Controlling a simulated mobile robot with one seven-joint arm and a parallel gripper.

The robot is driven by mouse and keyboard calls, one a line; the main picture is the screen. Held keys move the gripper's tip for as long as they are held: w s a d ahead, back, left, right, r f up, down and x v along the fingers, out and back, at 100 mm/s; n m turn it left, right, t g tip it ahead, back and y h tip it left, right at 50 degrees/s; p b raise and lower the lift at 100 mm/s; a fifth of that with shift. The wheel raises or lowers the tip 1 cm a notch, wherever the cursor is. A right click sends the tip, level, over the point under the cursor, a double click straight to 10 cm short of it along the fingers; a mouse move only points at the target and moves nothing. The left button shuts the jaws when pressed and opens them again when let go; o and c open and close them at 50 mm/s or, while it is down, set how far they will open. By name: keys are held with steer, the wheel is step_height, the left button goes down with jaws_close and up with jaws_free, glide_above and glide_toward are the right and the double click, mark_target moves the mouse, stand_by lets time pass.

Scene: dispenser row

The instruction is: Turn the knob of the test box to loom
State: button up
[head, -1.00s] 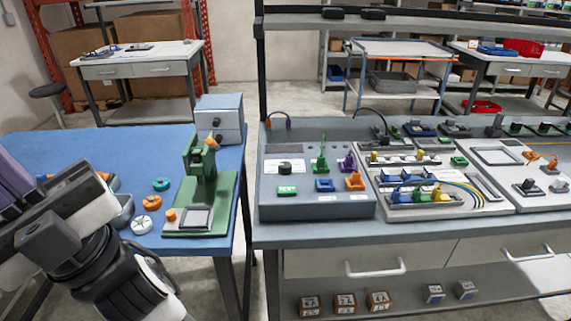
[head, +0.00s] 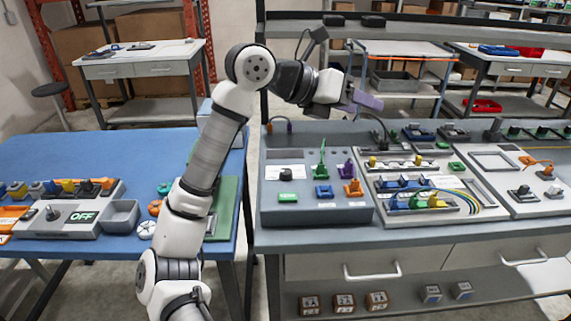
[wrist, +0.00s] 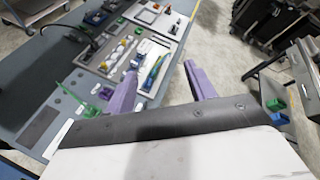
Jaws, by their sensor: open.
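A grey box (head: 272,211) on the right-hand bench carries a black knob (head: 286,174) on a white label, a green display, and green, purple, blue and orange sockets; it seems to be the test box. The knob's label is too small to read. My gripper (head: 367,100) is in the air above and right of this box, its purple fingers pointing right. In the wrist view, the two purple fingers (wrist: 158,72) are apart with nothing between them. The knob cannot be made out in the wrist view.
Right of the box, a connector board (head: 450,212) holds coloured plugs and looped wires. A second box (head: 70,217) with a knob and an OFF display lies on the blue table (head: 60,152). A shelf (head: 440,30) runs above the back of the bench.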

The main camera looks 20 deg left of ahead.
steer(key=w+a+f+n+y, duration=0.2)
steer(key=w+a+f+y, duration=0.1)
steer(key=a+f+y, duration=0.15)
steer(key=n+g+y, duration=0.3)
steer(key=y, duration=0.3)
glide_toward(286, 171)
steer(key=p+x, duration=0.5)
steer(key=x, duration=0.2)
steer(key=shift+w+f, duration=0.1)
steer(key=shift+f, duration=0.2)
steer(key=shift+w+f, duration=0.15)
steer(key=shift+f, duration=0.4)
steer(key=c, duration=1)
